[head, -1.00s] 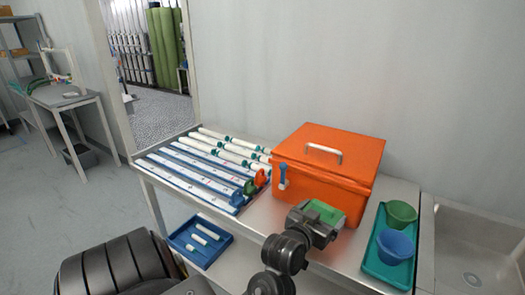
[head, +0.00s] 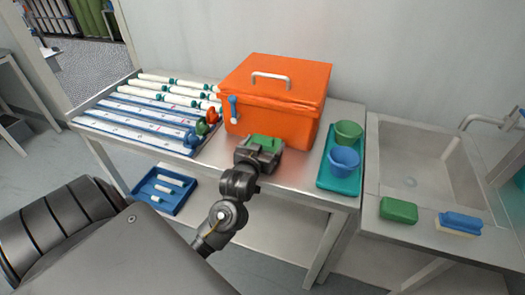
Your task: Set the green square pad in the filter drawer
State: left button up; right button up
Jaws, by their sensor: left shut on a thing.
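My left gripper (head: 261,150) is in front of the orange box, above the steel bench. It is shut on the green square pad (head: 266,140), a flat green piece showing at the top of the jaws. The jaws hide part of the pad. I cannot make out a filter drawer in this view. My right gripper is not in view.
The orange lidded box (head: 275,100) stands at the back. Left of it lie white tubes (head: 180,80) and blue racks (head: 135,122). A teal tray (head: 340,185) holds a green and a blue cup. Right is a sink (head: 425,165), with a green block (head: 398,210) and blue brush (head: 460,222).

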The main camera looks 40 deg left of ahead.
pick_arm(q)
notch_tip(320, 180, down, 3)
jog(key=shift+r, duration=0.2)
jog(key=shift+f, duration=0.35)
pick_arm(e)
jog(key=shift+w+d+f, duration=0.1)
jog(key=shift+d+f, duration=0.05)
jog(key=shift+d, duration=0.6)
pick_arm(q)
jog(key=o, duration=0.6)
jog(key=shift+o, duration=0.5)
jog(key=shift+s+r, duration=0.15)
jog(key=shift+r, duration=0.05)
jog(key=v, duration=1.1)
jog(key=shift+s+d+b, duration=0.2)
jog(key=shift+s+b, duration=0.1)
jog(key=shift+s, duration=0.05)
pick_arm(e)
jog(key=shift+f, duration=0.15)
